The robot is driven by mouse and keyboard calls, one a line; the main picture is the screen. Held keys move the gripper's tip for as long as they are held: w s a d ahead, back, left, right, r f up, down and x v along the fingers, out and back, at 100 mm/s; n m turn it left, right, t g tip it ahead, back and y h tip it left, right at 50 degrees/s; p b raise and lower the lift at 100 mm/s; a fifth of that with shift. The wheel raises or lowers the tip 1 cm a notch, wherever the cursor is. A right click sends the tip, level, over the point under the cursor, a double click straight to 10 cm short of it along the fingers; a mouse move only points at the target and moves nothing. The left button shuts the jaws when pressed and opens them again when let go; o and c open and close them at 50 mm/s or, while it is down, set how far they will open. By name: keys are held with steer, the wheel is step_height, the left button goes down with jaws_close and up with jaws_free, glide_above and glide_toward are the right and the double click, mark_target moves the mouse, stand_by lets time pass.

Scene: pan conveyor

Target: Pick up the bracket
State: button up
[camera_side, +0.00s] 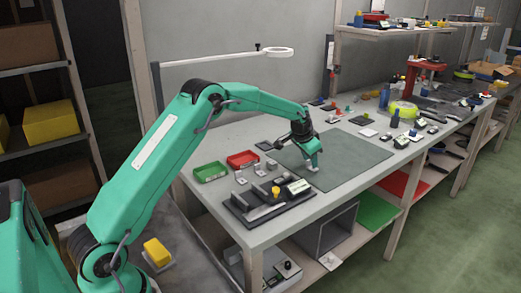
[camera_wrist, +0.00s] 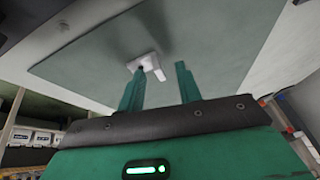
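A small pale grey bracket (camera_wrist: 150,62) with an upright tab lies on the grey-green mat (camera_wrist: 90,65) in the wrist view. In the side view the bracket (camera_side: 313,169) is a small pale shape on the mat (camera_side: 355,160), right under my gripper (camera_side: 312,161). In the wrist view my gripper (camera_wrist: 160,67) has its two green fingers spread apart. The left fingertip overlaps the bracket's left part; the right fingertip is clear of it, with a gap. I cannot tell whether the left finger touches it.
Left of the mat are a green tray (camera_side: 210,172), a red tray (camera_side: 243,159) and several small grey parts (camera_side: 241,178). A black fixture (camera_side: 262,208) stands at the front edge. Tools and a yellow tape roll (camera_side: 403,109) lie to the right. The mat's right part is clear.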

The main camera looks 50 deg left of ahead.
mark_target(309, 167)
jaws_close()
steer(key=shift+f, duration=0.1)
steer(key=shift+s, duration=0.1)
steer(key=shift+r, duration=0.75)
steer(key=r, duration=0.3)
steer(key=shift+d+r, duration=0.1)
steer(key=shift+d, duration=0.2)
steer(key=s+d+r, duration=0.4)
steer(key=d+r, duration=0.2)
steer(key=d, duration=0.4)
steer(key=shift+d+r+h, duration=0.2)
steer(key=shift+r+h, duration=0.1)
steer(key=shift+h, duration=0.1)
